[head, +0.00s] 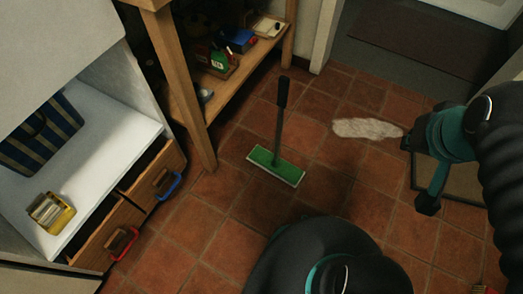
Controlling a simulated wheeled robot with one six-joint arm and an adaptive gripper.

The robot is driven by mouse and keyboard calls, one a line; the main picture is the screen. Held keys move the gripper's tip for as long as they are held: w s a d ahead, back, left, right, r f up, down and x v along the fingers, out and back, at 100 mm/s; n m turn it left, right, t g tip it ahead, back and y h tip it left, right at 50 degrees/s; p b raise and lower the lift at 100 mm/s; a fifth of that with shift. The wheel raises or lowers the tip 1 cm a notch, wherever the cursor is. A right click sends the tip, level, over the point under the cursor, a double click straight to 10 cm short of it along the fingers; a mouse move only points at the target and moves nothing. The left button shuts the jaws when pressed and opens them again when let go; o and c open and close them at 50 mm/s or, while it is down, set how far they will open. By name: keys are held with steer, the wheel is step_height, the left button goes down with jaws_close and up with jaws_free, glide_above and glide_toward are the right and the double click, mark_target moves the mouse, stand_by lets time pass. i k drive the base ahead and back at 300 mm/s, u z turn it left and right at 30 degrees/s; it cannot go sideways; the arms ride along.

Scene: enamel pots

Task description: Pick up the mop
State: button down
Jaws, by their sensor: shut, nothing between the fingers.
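The mop (279,150) stands on the tiled floor near the middle of the head view. It has a flat green rectangular head (276,166) with a pale border and a thin dark handle with a black grip at the top. The handle stands nearly upright, and nothing holds it. My gripper (427,203) is at the right, shut and empty, well apart from the mop. Its fingers are small and dark, so their detail is hard to make out.
A whitish patch (367,128) lies on the floor right of the mop. A wooden shelf unit (185,95) with small items stands behind left. Open drawers (108,232) with red and blue handles jut out at left. Bare tiles surround the mop.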

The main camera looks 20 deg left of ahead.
mark_target(289, 173)
steer(key=i, duration=0.35)
steer(key=u, duration=2.55)
steer(key=k, duration=0.45)
steer(key=z, duration=1.1)
